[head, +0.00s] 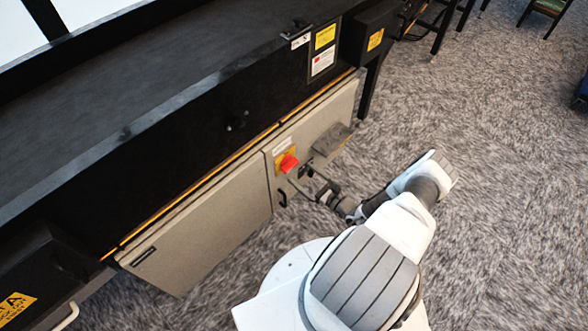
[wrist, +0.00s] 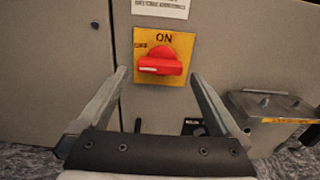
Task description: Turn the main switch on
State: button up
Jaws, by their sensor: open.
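The main switch is a red rotary knob (wrist: 160,62) on a yellow plate (wrist: 182,42) marked ON at the top and OFF at the left. In the wrist view its long grip lies roughly horizontal, with one end toward OFF. In the head view the red knob (head: 289,163) sits on the grey cabinet front. My gripper (wrist: 160,78) is open, its two fingers to the left and right of the knob in the picture. I cannot tell how far the fingertips are from the panel. In the head view my gripper (head: 311,185) is small, just right of and below the knob.
A grey metal box (wrist: 268,106) juts from the panel right of the switch; it shows in the head view too (head: 332,140). A black handle (wrist: 137,126) is below the switch. The black sorter body (head: 230,115) overhangs the cabinet.

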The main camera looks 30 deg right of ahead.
aim_at(293, 167)
jog(key=x, duration=0.5)
jog(key=shift+b, duration=0.35)
jog(key=c, duration=1.1)
